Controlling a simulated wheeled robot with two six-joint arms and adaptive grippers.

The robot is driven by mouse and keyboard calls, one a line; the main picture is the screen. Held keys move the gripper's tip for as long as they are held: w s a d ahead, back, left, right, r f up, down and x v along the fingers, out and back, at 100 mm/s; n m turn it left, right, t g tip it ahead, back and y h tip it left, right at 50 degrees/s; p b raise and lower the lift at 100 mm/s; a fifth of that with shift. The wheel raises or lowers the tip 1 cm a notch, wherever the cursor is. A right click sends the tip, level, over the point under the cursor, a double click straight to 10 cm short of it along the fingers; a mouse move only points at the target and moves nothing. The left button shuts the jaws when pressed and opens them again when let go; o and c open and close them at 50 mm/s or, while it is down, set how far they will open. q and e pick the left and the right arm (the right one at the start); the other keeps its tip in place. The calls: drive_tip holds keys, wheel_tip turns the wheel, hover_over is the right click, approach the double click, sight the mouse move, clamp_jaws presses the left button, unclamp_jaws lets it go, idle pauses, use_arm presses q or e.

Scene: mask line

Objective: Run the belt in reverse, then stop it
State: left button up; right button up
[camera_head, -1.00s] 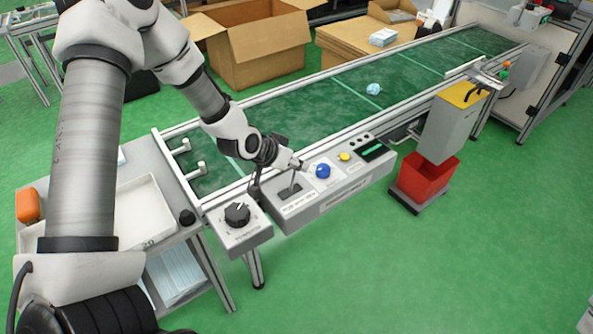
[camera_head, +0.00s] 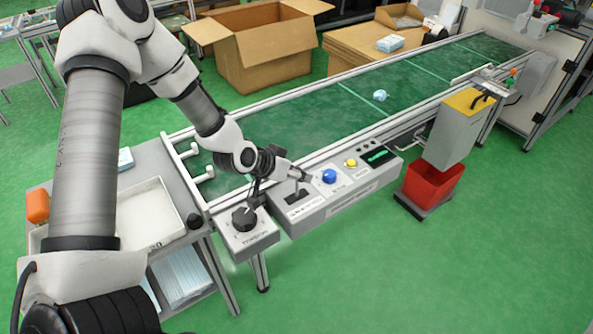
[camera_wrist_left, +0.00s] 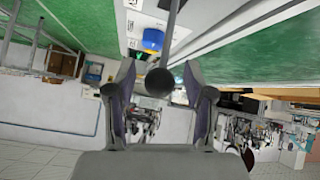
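The conveyor belt (camera_head: 290,124) is green and runs from the near left to the far right. A crumpled light-blue item (camera_head: 380,95) lies on it. The grey control box (camera_head: 335,200) at its near side carries a lever (camera_head: 293,197), a blue button (camera_head: 329,176), a yellow button (camera_head: 351,163) and a lit display (camera_head: 379,156). My left gripper (camera_head: 303,177) is over the lever slot. In the left wrist view its fingers (camera_wrist_left: 160,98) are open, with the lever's dark ball knob (camera_wrist_left: 160,82) between them and a visible gap either side. Contact cannot be told. My right gripper is not in view.
A black rotary dial (camera_head: 244,219) sits on a separate grey box left of the lever. A red bin (camera_head: 431,186) stands below the belt on the right. A white tray (camera_head: 150,215) is on the left table. The green floor in front is clear.

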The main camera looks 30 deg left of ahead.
use_arm(q)
drive_tip(key=shift+r, duration=0.1)
drive_tip(key=shift+s+a+r, duration=0.1)
drive_tip(key=shift+r, duration=0.05)
drive_tip(key=v, duration=0.7)
drive_tip(key=shift+s+f, duration=0.2)
idle(0.4)
